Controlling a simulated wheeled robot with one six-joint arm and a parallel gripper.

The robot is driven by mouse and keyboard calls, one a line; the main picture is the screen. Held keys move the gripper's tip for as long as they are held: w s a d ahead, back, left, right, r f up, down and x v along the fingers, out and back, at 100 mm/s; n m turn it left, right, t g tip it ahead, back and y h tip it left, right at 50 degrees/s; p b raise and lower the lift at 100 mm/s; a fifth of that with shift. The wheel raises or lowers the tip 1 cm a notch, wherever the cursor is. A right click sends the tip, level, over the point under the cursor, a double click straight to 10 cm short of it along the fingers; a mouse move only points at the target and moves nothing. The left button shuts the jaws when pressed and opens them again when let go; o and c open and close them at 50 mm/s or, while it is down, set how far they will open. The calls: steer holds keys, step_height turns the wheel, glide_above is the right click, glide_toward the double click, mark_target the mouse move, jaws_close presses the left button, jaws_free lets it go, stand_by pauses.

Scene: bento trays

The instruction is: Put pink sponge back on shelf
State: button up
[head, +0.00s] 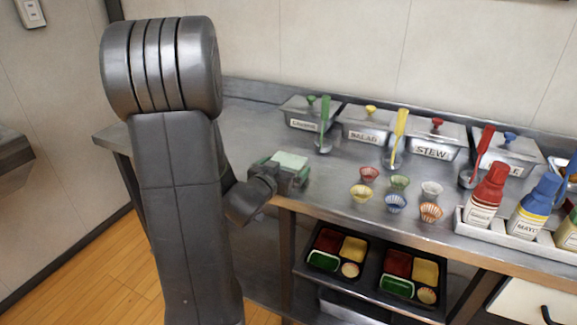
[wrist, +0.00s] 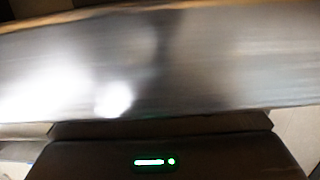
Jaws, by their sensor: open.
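No pink sponge shows in either view. My gripper (head: 287,172) is at the end of my arm, over the front left part of the steel counter (head: 245,127) in the head view. It is open, and no held object can be made out. Its fingertips are too small to make out there. In the wrist view a blurred metal surface (wrist: 220,60) fills most of the picture, above a dark housing with a green light.
Lidded steel containers (head: 369,124) with ladles line the counter's back. Several small coloured cups (head: 399,182) stand in the middle. Sauce bottles (head: 487,197) stand in a white rack at right. Two filled bento trays (head: 409,275) sit below. The counter's left part is clear.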

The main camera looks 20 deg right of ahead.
mark_target(289, 163)
steer(key=shift+x, duration=1.5)
steer(key=c, duration=0.9)
steer(key=shift+o, duration=0.2)
steer(key=shift+r, duration=0.1)
